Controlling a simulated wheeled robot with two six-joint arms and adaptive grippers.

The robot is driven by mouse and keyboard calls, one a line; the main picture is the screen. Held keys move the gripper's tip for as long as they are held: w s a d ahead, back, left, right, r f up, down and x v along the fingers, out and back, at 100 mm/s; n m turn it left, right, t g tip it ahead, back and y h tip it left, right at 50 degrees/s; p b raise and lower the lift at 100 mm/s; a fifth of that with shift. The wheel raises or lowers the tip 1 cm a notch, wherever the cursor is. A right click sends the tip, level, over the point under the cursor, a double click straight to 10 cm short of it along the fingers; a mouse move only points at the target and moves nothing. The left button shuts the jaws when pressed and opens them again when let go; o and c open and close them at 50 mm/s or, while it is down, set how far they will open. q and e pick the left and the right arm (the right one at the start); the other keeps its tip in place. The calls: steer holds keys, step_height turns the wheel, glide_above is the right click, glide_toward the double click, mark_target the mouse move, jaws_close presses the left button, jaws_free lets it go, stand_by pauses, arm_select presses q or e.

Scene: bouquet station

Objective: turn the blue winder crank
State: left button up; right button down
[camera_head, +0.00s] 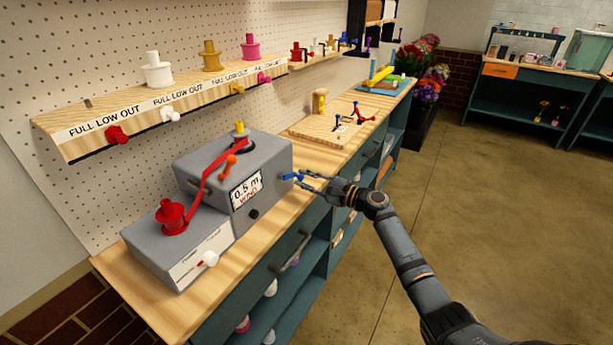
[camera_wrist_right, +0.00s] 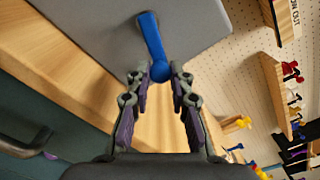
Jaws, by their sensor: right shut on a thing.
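The grey winder (camera_head: 280,155) stands on the wooden bench, with a display reading "0.5 m" above smaller red lettering. Its blue crank (camera_head: 289,177) sticks out from the right side. In the right wrist view the blue crank (camera_wrist_right: 151,38) runs from the grey box down to a rounded knob. My right gripper (camera_head: 305,180) reaches in from the right and is shut on that knob. Its fingertips (camera_wrist_right: 161,73) show on both sides of the knob. A red ribbon (camera_head: 207,175) runs from the red spool (camera_head: 173,217) up over the winder. My left gripper is not in view.
A shelf (camera_head: 120,120) with spools and labels reading "FULL LOW OUT" hangs on the pegboard above. A wooden board (camera_head: 320,128) with small parts lies behind my gripper. Flower bunches (camera_head: 428,85) stand past the bench end. The floor at right is clear.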

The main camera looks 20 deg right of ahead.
steer(key=shift+f+m, duration=0.2)
steer(key=shift+m, duration=0.1)
stand_by(0.4)
steer(key=c, duration=1.2)
jaws_free()
steer(key=shift+r, duration=0.1)
steer(key=shift+s, duration=0.1)
steer(key=v, duration=1.2)
